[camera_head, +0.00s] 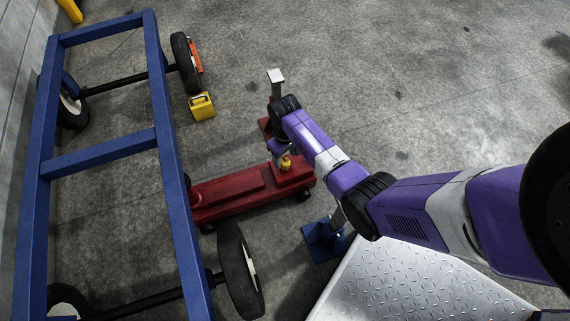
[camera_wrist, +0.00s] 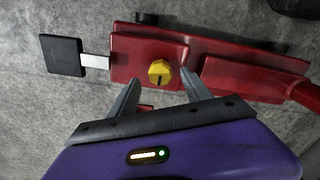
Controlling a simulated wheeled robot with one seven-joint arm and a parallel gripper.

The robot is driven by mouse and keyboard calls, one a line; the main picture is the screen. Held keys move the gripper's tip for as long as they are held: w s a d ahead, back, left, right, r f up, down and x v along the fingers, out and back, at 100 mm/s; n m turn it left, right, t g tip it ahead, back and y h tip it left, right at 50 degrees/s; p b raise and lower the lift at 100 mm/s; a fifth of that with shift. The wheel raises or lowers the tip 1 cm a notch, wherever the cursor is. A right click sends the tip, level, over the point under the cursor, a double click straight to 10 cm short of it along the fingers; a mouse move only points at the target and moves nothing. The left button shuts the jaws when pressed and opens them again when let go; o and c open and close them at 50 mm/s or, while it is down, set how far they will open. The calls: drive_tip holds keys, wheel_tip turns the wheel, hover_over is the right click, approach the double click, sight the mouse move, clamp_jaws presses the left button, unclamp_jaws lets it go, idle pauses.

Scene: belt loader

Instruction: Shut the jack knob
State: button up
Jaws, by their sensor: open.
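The jack knob (camera_wrist: 160,73) is a small yellow faceted knob with a dark slot, on top of the red floor jack (camera_wrist: 240,70). In the head view the knob (camera_head: 286,163) sits at the right part of the jack (camera_head: 225,196), close to my gripper (camera_head: 281,154), whose fingers are mostly hidden by the wrist. In the wrist view my gripper (camera_wrist: 156,86) is open and empty. Its two fingers reach toward the jack, one on each side of the knob in the picture. I cannot tell how high they are above it.
A blue trailer frame (camera_head: 165,140) with black wheels (camera_head: 241,270) stands at the left. A yellow case (camera_head: 201,106) lies beside it. A blue stand (camera_head: 322,240) is near the metal tread plate (camera_head: 400,285). The concrete floor at the upper right is clear.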

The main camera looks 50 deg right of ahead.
sight(285, 161)
wheel_tip(285, 161, down, 4)
drive_tip(key=shift+f+b, duration=0.25)
drive_tip(key=shift+b, duration=0.7)
drive_tip(key=shift+c, duration=0.3)
clamp_jaws()
